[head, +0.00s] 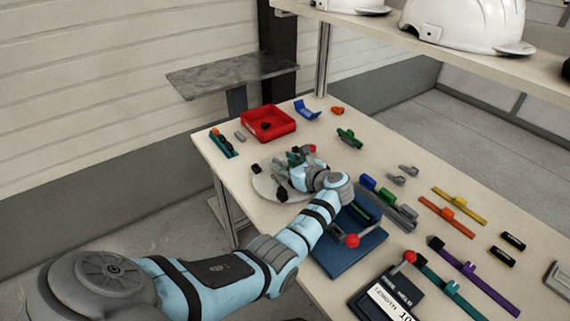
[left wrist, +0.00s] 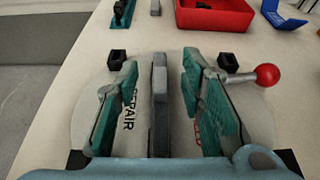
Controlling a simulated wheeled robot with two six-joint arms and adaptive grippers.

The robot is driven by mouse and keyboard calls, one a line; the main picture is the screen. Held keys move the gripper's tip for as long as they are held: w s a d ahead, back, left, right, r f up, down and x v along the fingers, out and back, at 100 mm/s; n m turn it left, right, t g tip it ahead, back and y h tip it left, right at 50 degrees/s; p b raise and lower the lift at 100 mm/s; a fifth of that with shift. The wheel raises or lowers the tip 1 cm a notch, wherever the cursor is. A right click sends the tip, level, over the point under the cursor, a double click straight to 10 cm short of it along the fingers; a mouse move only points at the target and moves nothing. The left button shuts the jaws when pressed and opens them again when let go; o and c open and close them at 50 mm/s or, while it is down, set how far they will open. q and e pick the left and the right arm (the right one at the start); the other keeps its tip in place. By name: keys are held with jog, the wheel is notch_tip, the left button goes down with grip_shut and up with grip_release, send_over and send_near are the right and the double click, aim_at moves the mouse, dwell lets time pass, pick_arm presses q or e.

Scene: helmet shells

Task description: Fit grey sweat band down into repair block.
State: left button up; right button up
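My left gripper (head: 296,160) is over the pale round plate (head: 264,187) on the table. In the left wrist view its teal fingers (left wrist: 160,64) are spread apart, with a gap on each side of an upright grey bar (left wrist: 159,110), which looks like the grey sweat band. The round plate (left wrist: 88,120) carries the lettering "REPAIR" and other partly covered text. Small black blocks stand on it, one at the left (left wrist: 117,56) and one at the right (left wrist: 228,62). I cannot tell which piece is the repair block, nor what supports the bar's lower end. My right gripper is not in view.
A red-knobbed lever (left wrist: 266,75) is close to the right finger. A red tray (head: 262,135) stands behind the plate. A blue fixture (head: 352,248) lies beside my forearm. Several coloured strips and clips cover the right side; helmets (head: 470,22) stand on the shelf.

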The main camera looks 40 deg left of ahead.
pick_arm(q)
jog(key=v, duration=1.1)
jog(key=shift+s+d, duration=0.15)
jog(key=shift+d, duration=0.1)
